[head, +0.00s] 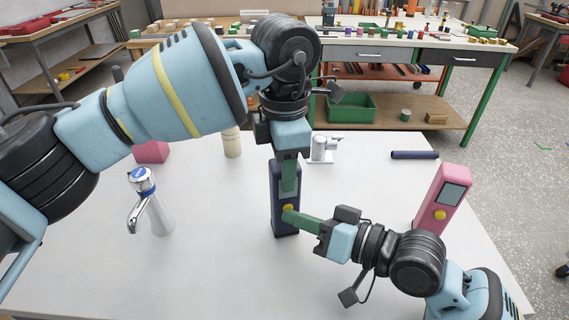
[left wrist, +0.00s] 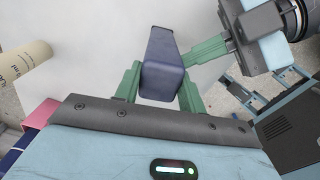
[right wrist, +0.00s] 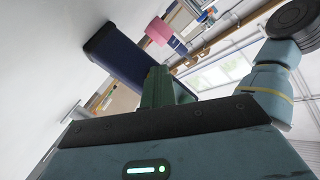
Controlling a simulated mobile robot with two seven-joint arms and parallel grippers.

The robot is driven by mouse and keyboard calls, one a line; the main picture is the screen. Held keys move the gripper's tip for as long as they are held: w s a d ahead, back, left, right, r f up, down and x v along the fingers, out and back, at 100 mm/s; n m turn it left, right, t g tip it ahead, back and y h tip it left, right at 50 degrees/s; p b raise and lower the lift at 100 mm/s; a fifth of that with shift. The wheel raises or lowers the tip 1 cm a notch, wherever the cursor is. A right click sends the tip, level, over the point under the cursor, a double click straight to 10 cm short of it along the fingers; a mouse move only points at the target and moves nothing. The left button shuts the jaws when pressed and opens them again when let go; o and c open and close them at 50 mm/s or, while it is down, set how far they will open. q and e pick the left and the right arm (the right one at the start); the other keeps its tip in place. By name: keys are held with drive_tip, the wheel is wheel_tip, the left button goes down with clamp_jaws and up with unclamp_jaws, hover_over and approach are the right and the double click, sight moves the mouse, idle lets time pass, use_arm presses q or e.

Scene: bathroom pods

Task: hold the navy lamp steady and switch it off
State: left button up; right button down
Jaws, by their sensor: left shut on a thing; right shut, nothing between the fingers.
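The navy lamp (head: 284,226) stands upright on the white table, with a yellow button (head: 288,208) on its front. My left gripper (head: 289,178) is shut on its upper part from above. The left wrist view shows a green finger on each side of the lamp (left wrist: 163,58). My right gripper (head: 289,215) is shut, and its fingertips are at the yellow button, partly covering it. Whether they press it I cannot tell. In the right wrist view the lamp (right wrist: 112,48) stands just beyond the closed fingers.
A pink device (head: 443,198) with a yellow button stands to the right, near my right arm. A navy cylinder (head: 414,155) lies behind it. A chrome tap (head: 147,200), another tap (head: 322,150), a beige cylinder (head: 231,143) and a pink block (head: 151,152) are also on the table. The front left is clear.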

drive_tip(key=shift+s+d, duration=0.2)
drive_tip(key=shift+s, duration=0.4)
drive_tip(key=shift+s, duration=0.1)
drive_tip(key=shift+s+d, duration=0.25)
drive_tip(key=shift+s, duration=0.7)
drive_tip(key=shift+s+d, duration=0.2)
drive_tip(key=shift+s, duration=0.75)
drive_tip(key=shift+s+d, duration=0.25)
drive_tip(key=shift+s, duration=0.7)
use_arm(q)
drive_tip(key=o, duration=1.2)
wheel_tip(320, 180, up, 12)
drive_tip(key=shift+r, duration=0.1)
